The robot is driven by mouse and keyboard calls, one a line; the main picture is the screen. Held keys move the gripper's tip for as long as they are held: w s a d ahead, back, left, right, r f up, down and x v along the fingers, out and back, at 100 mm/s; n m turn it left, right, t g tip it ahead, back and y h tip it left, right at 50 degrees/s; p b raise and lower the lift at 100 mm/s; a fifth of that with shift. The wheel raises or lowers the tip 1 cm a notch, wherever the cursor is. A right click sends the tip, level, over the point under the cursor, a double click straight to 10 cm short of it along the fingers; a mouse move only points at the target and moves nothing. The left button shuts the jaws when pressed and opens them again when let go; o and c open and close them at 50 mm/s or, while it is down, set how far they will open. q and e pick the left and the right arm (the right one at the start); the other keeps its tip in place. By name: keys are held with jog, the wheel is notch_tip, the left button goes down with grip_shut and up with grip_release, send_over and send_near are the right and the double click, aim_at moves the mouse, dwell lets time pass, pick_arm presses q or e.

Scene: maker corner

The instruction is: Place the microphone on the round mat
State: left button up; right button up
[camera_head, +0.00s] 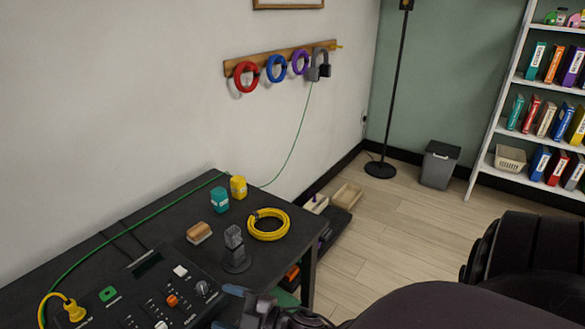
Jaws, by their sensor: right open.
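A dark grey microphone (235,251) stands upright on the black table (188,202), between the mixer and a yellow cable coil. It has a blocky head and a round dark foot. I cannot make out a separate round mat anywhere in this view. My right gripper (228,307) is at the bottom edge, with bluish fingertips pointing left. It is open, with its fingers apart, on the near side of the microphone and apart from it in the picture. My left gripper is not in view.
A mixer (150,296) with a yellow plug fills the near left of the table. A brown block (199,233), a teal jar (219,200), a yellow jar (238,188) and the yellow coil (268,225) stand around the microphone. A green cable follows the wall side.

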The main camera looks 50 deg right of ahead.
jog(key=s+d+f+m+g+h, duration=0.4)
jog(key=s+f+m+g+h, duration=0.2)
jog(key=s+f+m, duration=0.5)
jog(key=s+f, duration=0.1)
jog(key=s, duration=0.1)
jog(key=shift+s+m+h, duration=0.3)
jog(key=shift+s+h, duration=0.1)
jog(key=shift+d, duration=0.1)
jog(key=shift+c, duration=0.3)
